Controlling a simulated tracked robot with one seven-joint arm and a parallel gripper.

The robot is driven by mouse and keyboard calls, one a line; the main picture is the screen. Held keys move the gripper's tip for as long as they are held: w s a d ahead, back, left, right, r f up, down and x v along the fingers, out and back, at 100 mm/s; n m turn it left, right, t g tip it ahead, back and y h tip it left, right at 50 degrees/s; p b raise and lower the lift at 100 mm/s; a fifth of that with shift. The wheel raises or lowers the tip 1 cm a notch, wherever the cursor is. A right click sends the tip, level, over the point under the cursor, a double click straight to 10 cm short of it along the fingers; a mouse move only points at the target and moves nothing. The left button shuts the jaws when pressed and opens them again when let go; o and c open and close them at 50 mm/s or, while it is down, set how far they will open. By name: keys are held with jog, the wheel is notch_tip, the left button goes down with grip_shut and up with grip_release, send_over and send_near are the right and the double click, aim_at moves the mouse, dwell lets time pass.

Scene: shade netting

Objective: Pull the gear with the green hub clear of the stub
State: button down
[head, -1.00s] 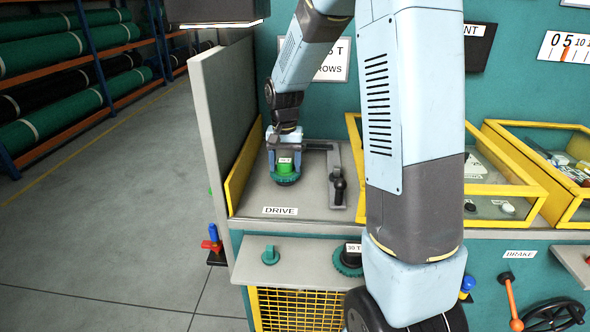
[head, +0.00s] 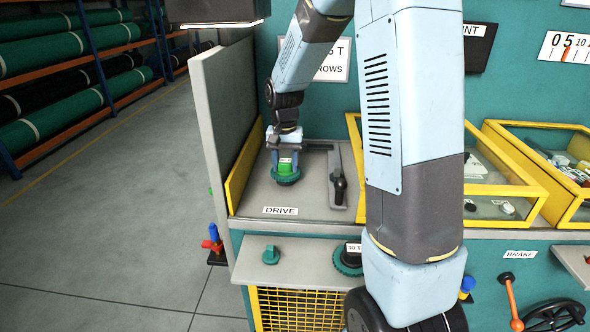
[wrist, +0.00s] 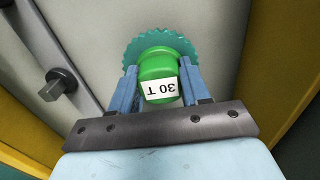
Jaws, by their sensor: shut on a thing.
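The gear has a teal toothed rim (head: 286,179) and a bright green hub (head: 286,168) with a white label. In the wrist view the green hub (wrist: 158,66) shows "30 T" upside down, with the toothed rim behind it. My gripper (head: 284,160) is shut on the hub, one blue finger on each side; the fingers (wrist: 160,88) flank it in the wrist view. The gear is at the grey panel above the DRIVE label (head: 281,211). The stub is hidden behind the gear, so I cannot tell how far the gear sits on it.
A yellow-edged side wall (head: 240,165) bounds the left. Below, a shelf (head: 290,270) holds a teal knob (head: 271,255) and another gear with a dark hub (head: 350,258). Yellow-framed trays (head: 500,190) lie right.

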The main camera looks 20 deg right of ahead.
aim_at(285, 160)
jog(key=shift+w+r, duration=0.25)
jog(key=shift+r, duration=0.3)
jog(key=shift+r, duration=0.35)
dwell(0.3)
jog(key=shift+w+r, duration=0.1)
jog(key=shift+r, duration=2)
jog(key=shift+r, duration=0.15)
jog(key=shift+r, duration=1.85)
jog(key=shift+s, duration=0.2)
